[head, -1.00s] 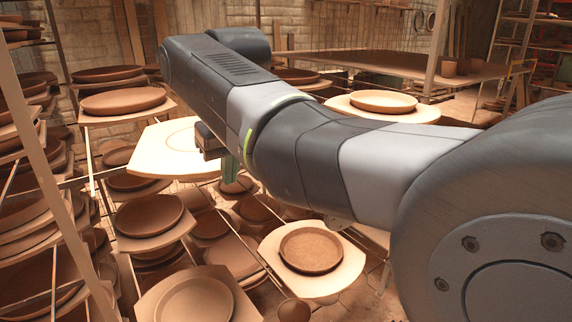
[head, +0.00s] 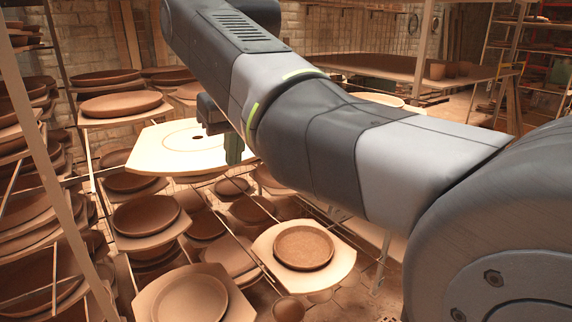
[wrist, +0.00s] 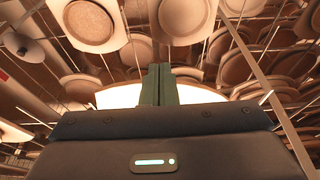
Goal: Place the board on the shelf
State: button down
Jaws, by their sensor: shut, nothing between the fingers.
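The pale board (head: 160,157), with a ring line and a small dark hole on top, lies roughly flat at rack level in the head view. It seems to rest on thin shelf rails (head: 105,171), but the contact is mostly hidden. My gripper (head: 234,150) is at the board's right side, its green fingers in front of the board's edge. The fingers (wrist: 159,84) are together in the wrist view, with nothing between them. The bright board (wrist: 117,97) shows behind them there. I cannot tell whether the fingers touch it.
Boards bearing clay plates fill racks around it: one plate (head: 121,104) behind left, another (head: 146,215) below, and one (head: 303,247) in front right. A slanted rack post (head: 45,150) stands at left. A large table (head: 400,66) is at the back.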

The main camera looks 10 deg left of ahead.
jog(key=shift+v, duration=2.05)
